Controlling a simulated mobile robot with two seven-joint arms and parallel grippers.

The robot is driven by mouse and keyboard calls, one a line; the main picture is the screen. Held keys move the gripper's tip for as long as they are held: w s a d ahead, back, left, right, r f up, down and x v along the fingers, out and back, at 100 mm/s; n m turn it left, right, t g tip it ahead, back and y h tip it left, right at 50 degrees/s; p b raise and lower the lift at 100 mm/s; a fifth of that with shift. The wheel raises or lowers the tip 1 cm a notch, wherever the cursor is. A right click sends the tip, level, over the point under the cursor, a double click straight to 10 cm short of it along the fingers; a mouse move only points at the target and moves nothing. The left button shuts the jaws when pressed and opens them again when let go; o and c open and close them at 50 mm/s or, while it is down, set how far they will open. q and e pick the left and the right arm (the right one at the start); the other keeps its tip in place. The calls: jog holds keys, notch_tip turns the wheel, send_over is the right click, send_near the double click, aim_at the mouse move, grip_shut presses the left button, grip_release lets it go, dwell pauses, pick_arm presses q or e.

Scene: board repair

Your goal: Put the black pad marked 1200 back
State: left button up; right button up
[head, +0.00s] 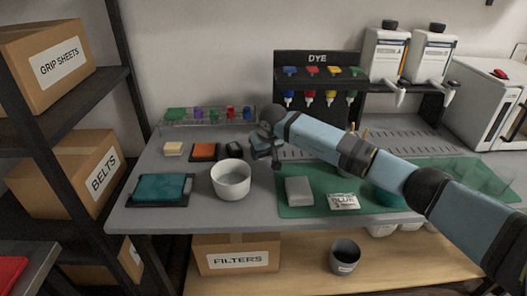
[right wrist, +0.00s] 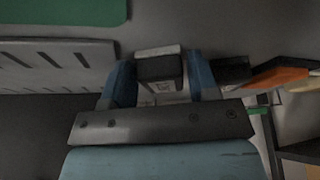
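My right gripper (head: 262,150) is above the back middle of the grey table, left of the green mat. In the right wrist view its two blue fingers (right wrist: 161,82) close on a dark block (right wrist: 158,68) with a pale edge and a small label. The label is too blurred to read, so I cannot confirm 1200. A small black pad (head: 234,148) lies left of the gripper, beside an orange pad (head: 204,151) on a dark base. In the right wrist view, a black shape (right wrist: 232,70) and the orange pad (right wrist: 280,80) show right of the fingers. My left gripper is not in view.
A white bowl (head: 231,180) stands in front of the gripper. A teal pad (head: 160,187), a beige block (head: 173,148) and a rack of colored items (head: 205,117) are at left. A grey block (head: 299,190) and labeled packet (head: 343,200) lie on the green mat (head: 288,211).

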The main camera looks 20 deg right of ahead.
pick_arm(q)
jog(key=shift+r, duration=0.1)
pick_arm(e)
jog(key=shift+r, duration=0.15)
jog(key=shift+s+r, duration=0.1)
jog(key=shift+r, duration=0.25)
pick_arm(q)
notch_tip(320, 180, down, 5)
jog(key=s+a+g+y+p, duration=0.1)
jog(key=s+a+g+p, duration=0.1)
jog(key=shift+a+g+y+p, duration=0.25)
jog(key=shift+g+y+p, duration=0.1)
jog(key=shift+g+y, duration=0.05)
pick_arm(e)
jog(key=v, duration=1.1)
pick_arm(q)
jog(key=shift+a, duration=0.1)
pick_arm(e)
jog(key=shift+s+r, duration=0.1)
jog(key=shift+r, duration=0.1)
